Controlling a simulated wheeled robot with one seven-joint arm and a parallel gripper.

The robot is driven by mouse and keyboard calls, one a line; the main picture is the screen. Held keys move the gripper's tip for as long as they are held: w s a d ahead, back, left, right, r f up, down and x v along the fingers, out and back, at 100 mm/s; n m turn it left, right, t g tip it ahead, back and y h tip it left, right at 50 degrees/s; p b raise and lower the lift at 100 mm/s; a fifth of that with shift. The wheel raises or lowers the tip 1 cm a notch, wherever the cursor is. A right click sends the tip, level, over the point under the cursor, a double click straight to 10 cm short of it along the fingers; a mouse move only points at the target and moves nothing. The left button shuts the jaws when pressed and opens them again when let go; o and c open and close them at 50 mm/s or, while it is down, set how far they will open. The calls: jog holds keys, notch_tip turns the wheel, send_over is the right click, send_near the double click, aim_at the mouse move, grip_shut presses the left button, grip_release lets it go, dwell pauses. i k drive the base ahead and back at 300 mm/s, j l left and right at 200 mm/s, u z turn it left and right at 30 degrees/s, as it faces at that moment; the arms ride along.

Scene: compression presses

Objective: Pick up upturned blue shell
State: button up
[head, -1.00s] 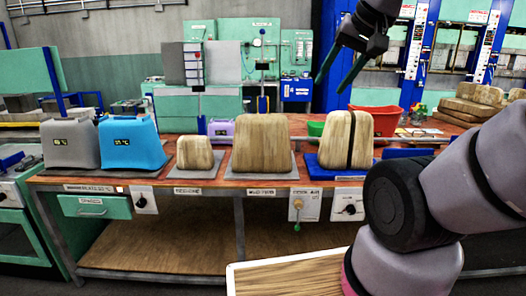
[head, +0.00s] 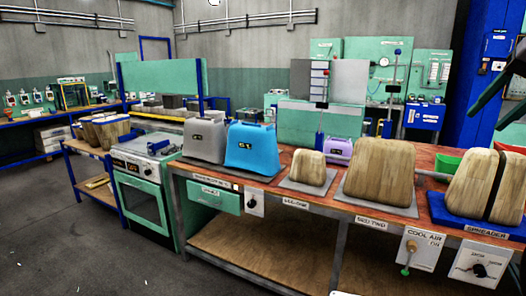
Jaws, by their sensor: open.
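My gripper (head: 486,119) shows only partly at the right edge of the head view, high above the bench. Its two dark green fingers are apart with nothing visible between them. It is far to the right of the blue shell and not touching it.
Wooden forms (head: 380,170) stand along the bench to the right, with a purple device (head: 339,150) behind. A green oven (head: 146,205) adjoins the bench's left end. A low table with wooden pots (head: 104,130) stands further left. Floor (head: 70,245) at lower left is mostly clear.

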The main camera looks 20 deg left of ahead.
aim_at(252, 147)
jog(key=i+j, duration=0.45)
jog(key=j, duration=0.25)
jog(key=i+j+u, duration=0.1)
jog(key=i+j, duration=0.35)
jog(key=j, duration=0.2)
jog(key=i+j+u, duration=0.1)
jog(key=i+j, duration=0.35)
jog(key=j, duration=0.2)
jog(key=i+j, duration=0.5)
jog(key=j+u, duration=0.05)
jog(key=j, duration=0.05)
